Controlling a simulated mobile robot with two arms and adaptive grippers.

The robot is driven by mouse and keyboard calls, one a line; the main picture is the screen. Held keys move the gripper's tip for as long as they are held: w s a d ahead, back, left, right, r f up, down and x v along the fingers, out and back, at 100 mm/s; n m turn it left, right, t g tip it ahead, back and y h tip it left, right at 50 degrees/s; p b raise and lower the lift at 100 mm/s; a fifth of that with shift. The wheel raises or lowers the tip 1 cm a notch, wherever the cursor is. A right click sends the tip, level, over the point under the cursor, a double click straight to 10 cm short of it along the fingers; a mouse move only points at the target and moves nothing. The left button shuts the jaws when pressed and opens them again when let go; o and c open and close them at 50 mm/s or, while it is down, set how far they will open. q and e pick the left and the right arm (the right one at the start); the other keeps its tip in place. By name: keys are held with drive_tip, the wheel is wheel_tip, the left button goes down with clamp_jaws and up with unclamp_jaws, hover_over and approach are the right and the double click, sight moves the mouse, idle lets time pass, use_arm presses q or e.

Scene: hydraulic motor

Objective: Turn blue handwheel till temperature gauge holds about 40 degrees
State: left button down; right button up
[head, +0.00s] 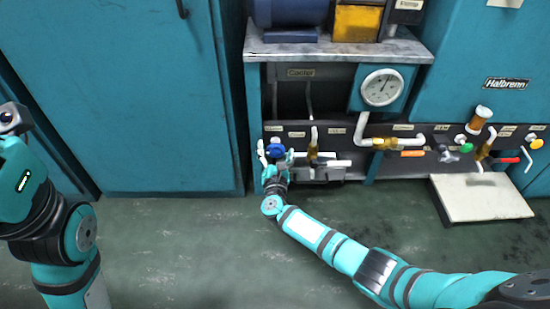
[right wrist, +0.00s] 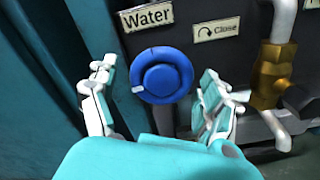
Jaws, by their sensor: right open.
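The blue handwheel (right wrist: 161,75) sits on the dark panel under a "Water" label, with a white mark at its lower left in the right wrist view. It also shows small in the head view (head: 275,149). My right gripper (right wrist: 158,100) is open, with one finger on each side of the handwheel; I cannot tell whether either finger touches it. It is also at the handwheel in the head view (head: 275,160). The round white gauge (head: 382,87) is on the teal housing; its reading is too small to tell. My left arm is at the left edge; its gripper is not visible.
A brass valve with white pipe (right wrist: 270,75) stands close right of my right gripper. A "Close" arrow label (right wrist: 216,29) is above. Teal cabinet doors (head: 120,90) stand left. A white-topped step (head: 482,196) is at the right. The floor in front is clear.

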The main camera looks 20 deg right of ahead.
drive_tip(key=v, duration=1.2)
